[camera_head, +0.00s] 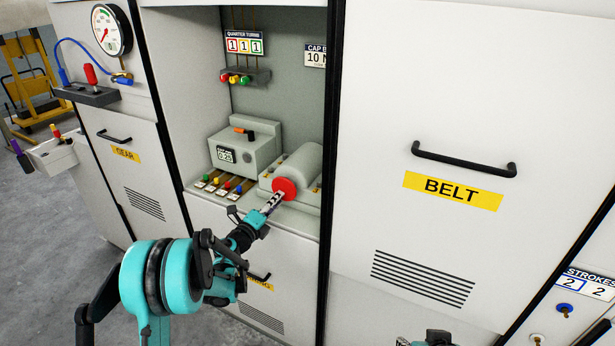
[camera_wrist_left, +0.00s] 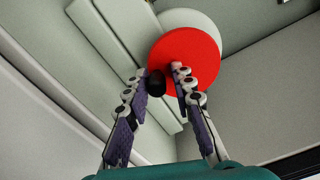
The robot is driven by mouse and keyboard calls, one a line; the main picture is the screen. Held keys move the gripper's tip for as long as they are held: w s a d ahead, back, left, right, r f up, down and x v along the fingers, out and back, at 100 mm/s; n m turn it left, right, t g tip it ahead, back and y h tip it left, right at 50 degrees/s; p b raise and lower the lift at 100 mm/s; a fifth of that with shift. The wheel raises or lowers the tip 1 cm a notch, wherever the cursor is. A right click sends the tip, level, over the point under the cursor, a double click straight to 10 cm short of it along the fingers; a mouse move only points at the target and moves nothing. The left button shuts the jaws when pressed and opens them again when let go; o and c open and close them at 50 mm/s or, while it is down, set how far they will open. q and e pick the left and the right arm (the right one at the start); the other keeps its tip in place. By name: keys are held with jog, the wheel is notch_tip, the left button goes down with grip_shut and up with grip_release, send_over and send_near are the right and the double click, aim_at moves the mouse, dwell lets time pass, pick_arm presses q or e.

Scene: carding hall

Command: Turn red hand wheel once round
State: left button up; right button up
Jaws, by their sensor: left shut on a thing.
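The red hand wheel (camera_head: 284,189) is a round red disc on the front of a light grey rounded housing (camera_head: 303,165), in the open bay of the middle cabinet. In the left wrist view the red disc (camera_wrist_left: 192,55) faces me, with a small black knob (camera_wrist_left: 156,84) near its edge. My left gripper (camera_head: 276,198) reaches up to the wheel from the lower left. In the left wrist view its fingertips (camera_wrist_left: 159,78) stand either side of the black knob, shut on it. My right gripper's fingers do not show.
Left of the wheel stand a grey box (camera_head: 245,149) with a small display and a row of coloured levers (camera_head: 219,186). A "QUARTER TURNS" sign (camera_head: 245,44) reading 1 1 1 hangs above. The BELT door (camera_head: 430,90) closes the right side.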

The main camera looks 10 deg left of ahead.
pick_arm(q)
jog(key=shift+w+m, duration=0.2)
jog(key=shift+m, duration=0.4)
jog(key=shift+w+a+r+m, duration=0.1)
jog(key=shift+a+r+m, duration=0.1)
jog(key=shift+m, duration=1)
jog(key=shift+r+m, duration=0.1)
jog(key=shift+m, duration=0.2)
jog(key=shift+o, duration=0.2)
jog(key=shift+w+a+r+m, duration=0.1)
jog(key=shift+a+r+m, duration=0.1)
jog(key=shift+m, duration=0.6)
jog(key=shift+a+r+m, duration=0.15)
jog(key=shift+m, duration=1.05)
